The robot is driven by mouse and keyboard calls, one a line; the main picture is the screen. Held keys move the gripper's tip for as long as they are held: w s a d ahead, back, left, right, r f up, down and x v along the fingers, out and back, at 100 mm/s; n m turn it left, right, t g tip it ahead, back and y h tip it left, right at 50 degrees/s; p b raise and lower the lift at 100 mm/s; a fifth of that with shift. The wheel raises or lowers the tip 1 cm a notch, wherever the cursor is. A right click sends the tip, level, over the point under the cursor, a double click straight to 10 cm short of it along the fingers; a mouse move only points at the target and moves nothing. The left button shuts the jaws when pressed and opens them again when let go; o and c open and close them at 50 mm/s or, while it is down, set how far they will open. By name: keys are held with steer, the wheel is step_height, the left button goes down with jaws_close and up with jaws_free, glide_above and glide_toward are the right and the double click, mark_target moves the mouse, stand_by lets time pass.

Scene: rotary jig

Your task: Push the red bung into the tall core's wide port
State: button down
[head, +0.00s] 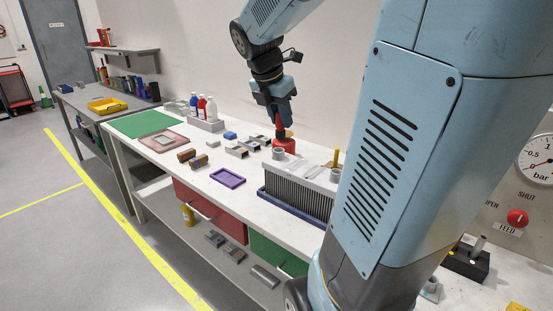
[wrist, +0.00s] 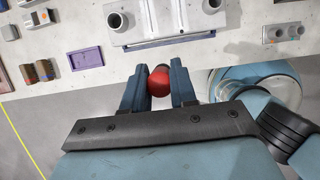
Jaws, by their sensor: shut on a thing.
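The red bung (wrist: 159,81) is between the fingertips of my gripper (wrist: 159,88), which is shut on it. The tall finned grey core (head: 297,192) stands on a dark blue base. Its top has one upright grey port at the left (head: 279,153) and another at the right (head: 336,174). Both ports show at the top of the wrist view, left (wrist: 116,20) and right (wrist: 210,6). I cannot tell which is wider.
A red round object (head: 284,145) stands behind the core. A purple tray (head: 228,178), brown cylinders (head: 193,158) and small grey blocks (head: 238,148) lie left of it. Bare bench surrounds the tray.

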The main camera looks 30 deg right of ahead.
steer(key=w+d+f, duration=0.2)
steer(key=w+f, duration=0.1)
steer(key=w, duration=0.1)
steer(key=w+d+f, duration=0.2)
steer(key=w+f, duration=0.1)
steer(key=w, duration=0.1)
steer(key=w+d+f, duration=0.3)
steer(key=w+f, duration=0.1)
steer(key=shift+f, duration=1.5)
steer(key=c, duration=0.9)
jaws_free()
steer(key=shift+r, duration=0.1)
